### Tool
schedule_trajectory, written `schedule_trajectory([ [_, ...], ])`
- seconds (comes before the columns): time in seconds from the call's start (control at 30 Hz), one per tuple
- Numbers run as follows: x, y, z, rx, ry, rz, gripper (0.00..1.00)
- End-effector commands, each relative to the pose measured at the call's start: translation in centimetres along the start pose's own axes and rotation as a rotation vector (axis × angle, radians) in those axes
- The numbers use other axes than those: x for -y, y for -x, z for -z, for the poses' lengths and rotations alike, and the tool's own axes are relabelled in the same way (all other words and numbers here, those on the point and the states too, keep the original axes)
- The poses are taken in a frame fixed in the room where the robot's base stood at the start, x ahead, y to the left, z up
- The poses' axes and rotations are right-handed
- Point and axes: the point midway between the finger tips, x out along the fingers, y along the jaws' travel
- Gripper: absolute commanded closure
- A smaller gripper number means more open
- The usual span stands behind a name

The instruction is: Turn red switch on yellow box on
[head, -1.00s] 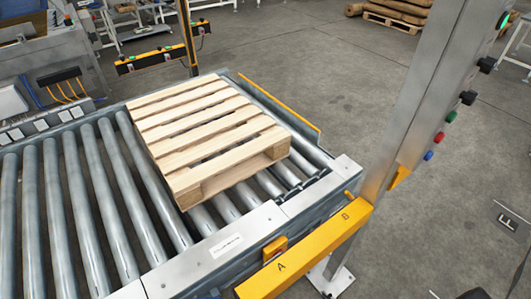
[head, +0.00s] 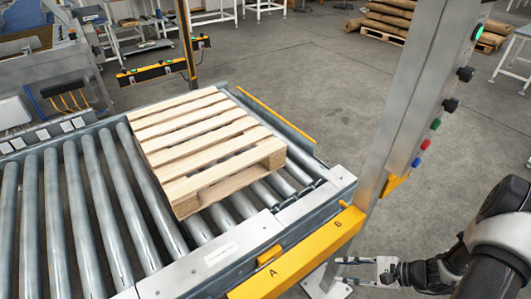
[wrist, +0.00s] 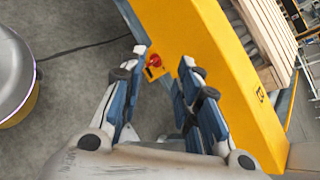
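A red rotary switch (wrist: 155,61) sits on a small yellow box (wrist: 153,73) in the wrist view, beside a large yellow beam (wrist: 215,60). The switch is small, and I cannot tell its setting. My gripper (wrist: 163,57) is open and empty, with one finger on each side of the switch in the picture. The fingers look apart from the switch. In the head view my gripper (head: 346,271) comes in from the lower right, near the yellow beam (head: 300,254) marked A and B. The switch is not visible there.
A wooden pallet (head: 205,140) lies on the roller conveyor (head: 95,205). A metal post (head: 405,110) with coloured buttons (head: 425,145) rises right of the beam, close to my arm. A dark cable (wrist: 85,48) runs along the floor.

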Motion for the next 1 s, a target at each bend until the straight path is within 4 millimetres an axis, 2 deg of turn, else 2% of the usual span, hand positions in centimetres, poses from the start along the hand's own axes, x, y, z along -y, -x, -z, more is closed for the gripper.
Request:
schedule_trajectory([
  [0.03,1.5,0.9,-2.3,-0.015,0.077,-0.054,0.70],
  [0.2,4.1,3.0,-9.3,-0.061,0.300,-0.225,0.70],
  [0.4,5.0,5.1,-17.4,-0.139,0.564,-0.410,0.70],
  [0.57,4.6,6.8,-23.3,-0.222,0.776,-0.537,0.70],
  [0.7,3.5,8.5,-27.6,-0.307,0.963,-0.629,0.70],
  [0.9,1.4,11.0,-32.5,-0.453,1.228,-0.720,0.70],
  [1.0,0.3,12.3,-34.3,-0.531,1.353,-0.747,0.70],
])
